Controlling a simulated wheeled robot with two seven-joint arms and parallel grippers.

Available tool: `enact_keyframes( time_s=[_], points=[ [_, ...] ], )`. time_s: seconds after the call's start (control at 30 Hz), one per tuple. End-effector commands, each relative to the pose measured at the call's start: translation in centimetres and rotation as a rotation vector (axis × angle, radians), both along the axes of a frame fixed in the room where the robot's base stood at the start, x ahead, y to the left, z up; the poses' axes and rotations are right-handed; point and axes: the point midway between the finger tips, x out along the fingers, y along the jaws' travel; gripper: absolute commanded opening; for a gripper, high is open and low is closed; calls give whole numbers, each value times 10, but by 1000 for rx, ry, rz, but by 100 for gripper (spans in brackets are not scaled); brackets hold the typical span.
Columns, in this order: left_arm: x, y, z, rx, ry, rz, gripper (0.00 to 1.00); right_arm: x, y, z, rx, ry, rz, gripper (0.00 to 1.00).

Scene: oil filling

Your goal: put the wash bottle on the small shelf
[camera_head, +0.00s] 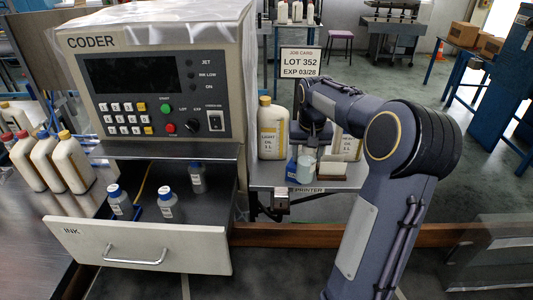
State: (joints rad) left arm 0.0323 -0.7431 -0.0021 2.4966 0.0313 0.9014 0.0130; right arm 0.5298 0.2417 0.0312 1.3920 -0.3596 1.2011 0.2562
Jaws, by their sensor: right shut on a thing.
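My right gripper (308,150) reaches down over the small shelf (348,182) right of the coder. It is shut on a small pale bottle (305,170), probably the wash bottle, low over or on the shelf; I cannot tell if it touches the surface. The gripper and wrist hide its upper part. A blue item (292,168) sits just left of it, and a brown block (332,171) just right. A yellow-capped light oil bottle (272,135) stands behind left; another oil bottle (347,146) is partly hidden by my arm. My left gripper is not in view.
The coder (155,80) stands left of the shelf. Its open ink drawer (140,245) holds several small blue-capped bottles (166,203). Several oil bottles (70,163) stand at far left. A job card (300,62) stands above the shelf. A wooden rail (290,236) runs in front.

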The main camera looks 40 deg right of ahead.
Motion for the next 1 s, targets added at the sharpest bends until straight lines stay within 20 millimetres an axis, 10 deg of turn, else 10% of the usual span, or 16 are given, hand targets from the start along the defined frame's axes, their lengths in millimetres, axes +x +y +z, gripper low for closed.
enact_keyframes(
  time_s=[0.53, 1.0],
  points=[
    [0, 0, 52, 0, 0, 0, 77, 135, 26, 4, 1, 0, 2, 22],
    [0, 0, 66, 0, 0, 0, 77, 135, 25, -53, 2, 4, 0, 22]
  ],
)
